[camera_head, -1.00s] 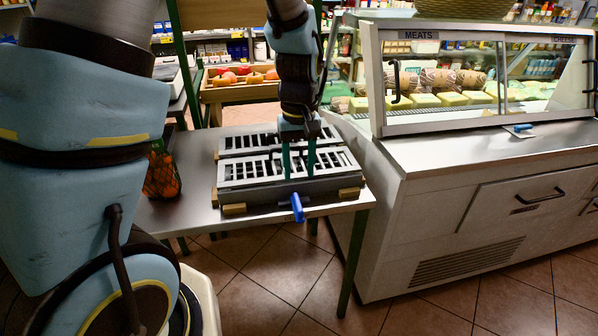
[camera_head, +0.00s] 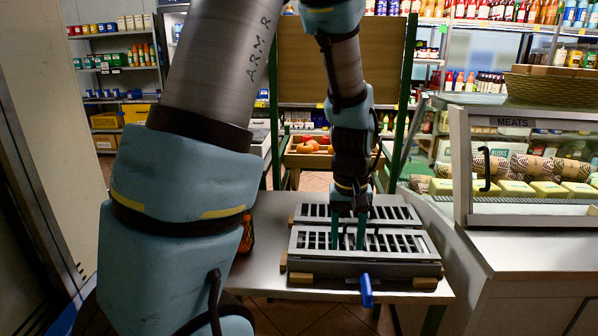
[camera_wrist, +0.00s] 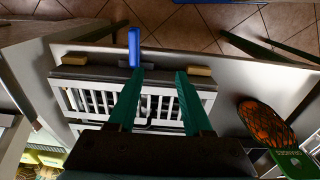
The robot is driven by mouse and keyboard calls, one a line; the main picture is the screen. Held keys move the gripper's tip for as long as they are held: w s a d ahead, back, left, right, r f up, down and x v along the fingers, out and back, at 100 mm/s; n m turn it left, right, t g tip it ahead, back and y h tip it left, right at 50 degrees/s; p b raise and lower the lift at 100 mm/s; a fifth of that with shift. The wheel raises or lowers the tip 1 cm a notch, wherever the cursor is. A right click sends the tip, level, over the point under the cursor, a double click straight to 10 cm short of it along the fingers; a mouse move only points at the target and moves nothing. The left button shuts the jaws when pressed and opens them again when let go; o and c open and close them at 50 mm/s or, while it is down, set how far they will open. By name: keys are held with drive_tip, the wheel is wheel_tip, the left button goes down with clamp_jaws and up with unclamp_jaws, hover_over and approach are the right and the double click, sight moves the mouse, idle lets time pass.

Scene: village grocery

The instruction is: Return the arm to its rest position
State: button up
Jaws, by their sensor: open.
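My gripper (camera_head: 348,238) points down over the slatted grey rack (camera_head: 362,268) on the metal table. In the wrist view its two green fingers (camera_wrist: 158,78) stand apart with nothing between them but the slats behind. The fingertips are over the front part of the rack; I cannot tell whether they touch it. A blue handle (camera_head: 366,290) sticks out at the rack's front edge and also shows in the wrist view (camera_wrist: 134,47). My arm's large links hide much of the left of the head view.
An orange net bag (camera_wrist: 266,123) lies on the table beside the rack, mostly hidden behind my arm in the head view (camera_head: 246,236). A glass meat counter (camera_head: 530,170) stands close on the right. A wooden fruit crate (camera_head: 308,158) is behind the table.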

drive_tip(key=s+a+r, duration=0.1)
drive_tip(key=a+r, duration=0.1)
drive_tip(key=a, duration=0.7)
drive_tip(key=s+a+r+t, duration=0.1)
drive_tip(key=a, duration=0.9)
drive_tip(key=shift+a+r, duration=0.2)
drive_tip(key=shift+r, duration=0.15)
drive_tip(key=shift+c, duration=0.2)
